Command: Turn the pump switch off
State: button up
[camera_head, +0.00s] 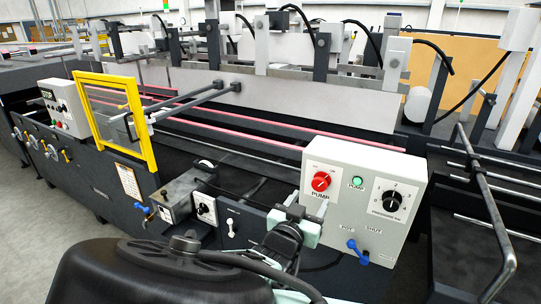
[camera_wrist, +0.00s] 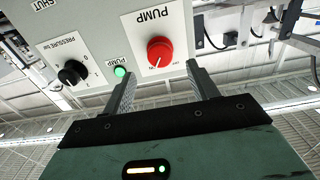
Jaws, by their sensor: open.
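The pump switch (camera_head: 321,182) is a round red knob on a white plate marked PUMP, on the front of a light grey control box (camera_head: 349,160). In the wrist view the knob (camera_wrist: 160,51) has a white pointer line towards the plate's small end labels, which are too small to read surely. A green pump lamp (camera_head: 358,183) sits beside the plate. My gripper (camera_head: 312,207) is just below and in front of the switch. In the wrist view its two fingers (camera_wrist: 160,78) are apart, with nothing between them, and point towards the knob without visible contact.
A black pressure dial (camera_head: 388,197) and a blue-handled lever (camera_head: 357,252) are on the same box. A small panel with a white switch (camera_head: 232,227) lies left of it. Bent metal rails (camera_head: 487,190) stand to the right. A yellow-framed guard (camera_head: 117,118) is further left.

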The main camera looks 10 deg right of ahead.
aim_at(318, 187)
jog(key=x, duration=0.6)
jog(key=shift+s, duration=0.1)
jog(key=c, duration=1)
